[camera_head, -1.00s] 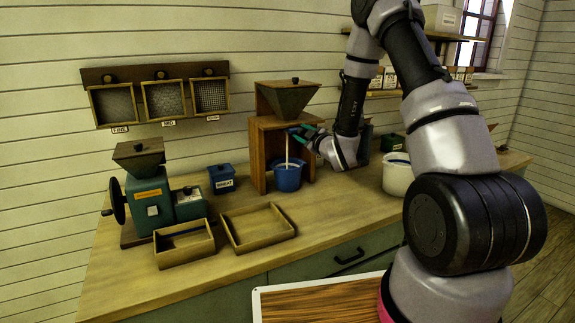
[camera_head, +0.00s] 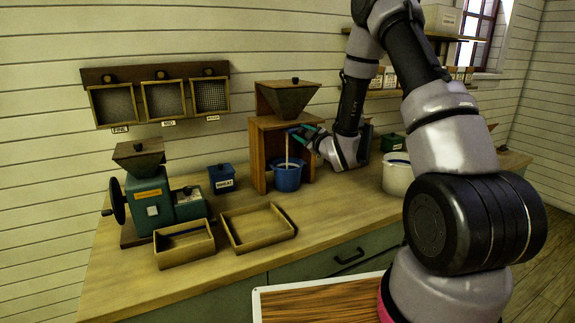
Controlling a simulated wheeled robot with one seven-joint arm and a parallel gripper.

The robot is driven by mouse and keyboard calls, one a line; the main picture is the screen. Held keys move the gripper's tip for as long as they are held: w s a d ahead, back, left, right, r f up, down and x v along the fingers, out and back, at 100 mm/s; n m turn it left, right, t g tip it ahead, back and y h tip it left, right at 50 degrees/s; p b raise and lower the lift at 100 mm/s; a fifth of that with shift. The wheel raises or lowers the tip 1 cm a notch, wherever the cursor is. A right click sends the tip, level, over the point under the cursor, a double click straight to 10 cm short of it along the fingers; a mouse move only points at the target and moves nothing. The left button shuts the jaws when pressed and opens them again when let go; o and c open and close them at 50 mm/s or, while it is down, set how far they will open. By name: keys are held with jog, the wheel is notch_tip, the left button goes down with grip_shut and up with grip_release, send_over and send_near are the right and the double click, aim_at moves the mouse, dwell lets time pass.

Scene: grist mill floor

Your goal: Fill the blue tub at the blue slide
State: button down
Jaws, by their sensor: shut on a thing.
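The blue tub (camera_head: 287,177) stands upright on the counter inside the wooden hopper stand, under the dark hopper (camera_head: 291,98). A thin pale stream (camera_head: 287,150) runs down from the slide into the tub. The blue slide (camera_head: 292,130) shows as a small blue piece at the chute above the tub. My gripper (camera_head: 303,132) reaches in from the right with its teal fingers shut on the blue slide. The level inside the tub is too small to make out.
A blue box labelled wheat (camera_head: 222,178) stands left of the stand. A white bucket (camera_head: 397,176) stands right of my gripper. Sieves (camera_head: 164,99) hang on the wall.

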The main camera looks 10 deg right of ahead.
jog(key=shift+w+r, duration=0.1)
jog(key=shift+r, duration=0.05)
jog(key=shift+w+a, duration=0.15)
jog(key=shift+w, duration=0.4)
jog(key=shift+w+r, duration=0.1)
jog(key=shift+r, duration=0.05)
dwell(0.6)
jog(key=shift+s, duration=0.45)
jog(key=shift+s+d, duration=0.2)
jog(key=shift+s, duration=0.05)
dwell(2.3)
